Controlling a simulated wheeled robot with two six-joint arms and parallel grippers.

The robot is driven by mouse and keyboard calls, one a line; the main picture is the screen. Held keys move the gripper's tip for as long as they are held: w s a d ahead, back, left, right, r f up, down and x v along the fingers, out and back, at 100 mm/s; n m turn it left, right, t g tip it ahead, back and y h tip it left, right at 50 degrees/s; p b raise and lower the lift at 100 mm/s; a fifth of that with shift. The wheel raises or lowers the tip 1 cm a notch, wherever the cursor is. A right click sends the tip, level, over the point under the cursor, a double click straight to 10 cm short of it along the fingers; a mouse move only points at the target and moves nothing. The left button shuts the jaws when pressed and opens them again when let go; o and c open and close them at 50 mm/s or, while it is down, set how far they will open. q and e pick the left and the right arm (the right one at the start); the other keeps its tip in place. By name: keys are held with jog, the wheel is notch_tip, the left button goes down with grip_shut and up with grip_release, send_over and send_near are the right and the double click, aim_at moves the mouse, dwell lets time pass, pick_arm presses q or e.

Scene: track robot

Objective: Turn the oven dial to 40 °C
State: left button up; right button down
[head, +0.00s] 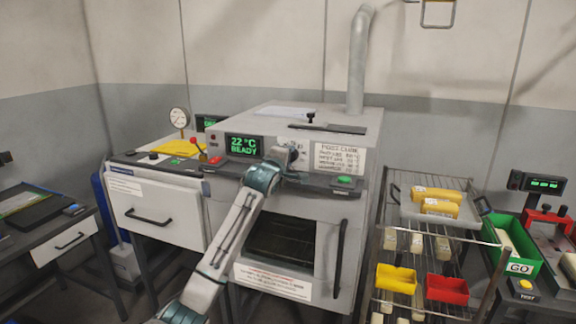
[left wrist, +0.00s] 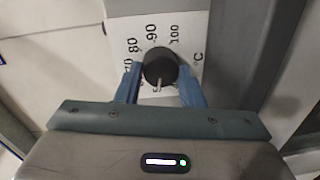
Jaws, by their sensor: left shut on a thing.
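The oven (head: 365,210) has a green display (head: 243,146) reading 22 °C READY. In the left wrist view the round black dial (left wrist: 160,65) sits on a white scale plate (left wrist: 185,28) with 80, 90 and 100 legible; a partly hidden 70 is at its left. A pale pointer mark on the dial points down toward my gripper, where the scale is hidden. My left gripper (left wrist: 159,78) is shut on the dial, one blue finger on each side. In the head view my left gripper (head: 287,157) is at the oven's front panel and largely covers the dial. My right gripper is not in view.
A green button (head: 344,180) and a paper notice (head: 339,158) are right of the dial. A red-knobbed lever (head: 197,147) stands to its left. The oven door handle (head: 339,258) sticks out below. A wire rack (head: 448,255) with yellow and red bins stands at right.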

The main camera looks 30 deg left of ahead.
pick_arm(q)
jog(key=n+b, duration=0.2)
jog(key=n, duration=0.1)
jog(key=shift+f+n, duration=0.25)
jog(key=shift+n, duration=0.05)
jog(key=n+b, duration=0.2)
jog(key=n, duration=0.1)
jog(key=shift+h+b, duration=0.3)
jog(key=shift+n+b, duration=0.3)
jog(key=shift+n, duration=0.4)
jog(key=o, duration=1)
jog(key=shift+r, duration=0.1)
